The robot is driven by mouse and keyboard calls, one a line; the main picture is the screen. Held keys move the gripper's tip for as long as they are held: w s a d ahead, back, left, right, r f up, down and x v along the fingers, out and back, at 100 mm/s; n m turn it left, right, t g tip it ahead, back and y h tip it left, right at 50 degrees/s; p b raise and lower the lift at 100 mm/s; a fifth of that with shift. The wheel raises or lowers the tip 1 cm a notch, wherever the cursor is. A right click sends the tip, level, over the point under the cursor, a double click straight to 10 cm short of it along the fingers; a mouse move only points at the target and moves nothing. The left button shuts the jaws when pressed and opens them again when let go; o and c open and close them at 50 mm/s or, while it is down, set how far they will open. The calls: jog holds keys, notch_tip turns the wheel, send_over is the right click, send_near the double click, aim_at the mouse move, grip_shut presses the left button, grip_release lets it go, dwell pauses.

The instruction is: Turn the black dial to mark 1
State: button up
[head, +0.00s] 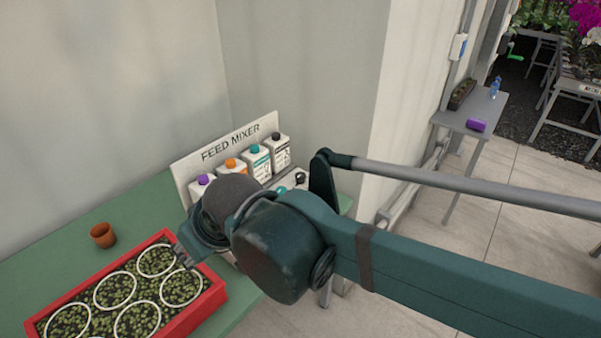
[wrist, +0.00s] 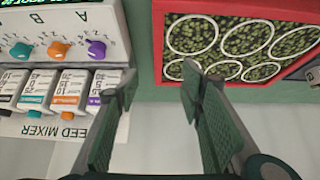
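A small black dial (head: 300,178) shows at the right end of the feed mixer (head: 212,157), just left of my arm. Its pointer and marks are too small to read. In the wrist view the mixer appears upside down, with purple (wrist: 96,48), orange (wrist: 58,50) and teal (wrist: 20,50) dials; the black dial is outside that view. My gripper (wrist: 159,72) is open and empty, its fingers apart beside the mixer's purple-dial end. In the head view its fingertips (head: 186,258) are near the red tray, away from the black dial. My arm hides part of the mixer front.
A red tray (head: 208,303) of seedlings with several white rings lies on the green table (head: 130,215). A terracotta pot (head: 103,235) stands behind it. White bottles with coloured caps (head: 257,160) line the mixer. A wall (head: 300,60) rises close behind.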

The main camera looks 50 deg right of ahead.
jog(key=w+d+r+m+g+h+p, duration=0.1)
jog(key=w+d+r+m+p, duration=0.25)
jog(key=d+r, duration=0.2)
jog(key=w+d+r+m+g+p, duration=0.25)
jog(key=w+d+r+p, duration=0.2)
jog(key=d, duration=0.25)
jog(key=m+g+y+p, duration=0.1)
jog(key=m+g+p, duration=0.3)
jog(key=m+p, duration=0.95)
send_over(300, 175)
jog(key=p, duration=0.2)
notch_tip(300, 175, down, 6)
jog(key=n, duration=0.2)
jog(key=shift+m, duration=0.25)
jog(key=f, duration=0.6)
jog(key=shift+d+f+b, duration=0.2)
jog(key=shift+b, duration=0.2)
jog(key=shift+f, duration=0.1)
jog(key=shift+f, duration=3.75)
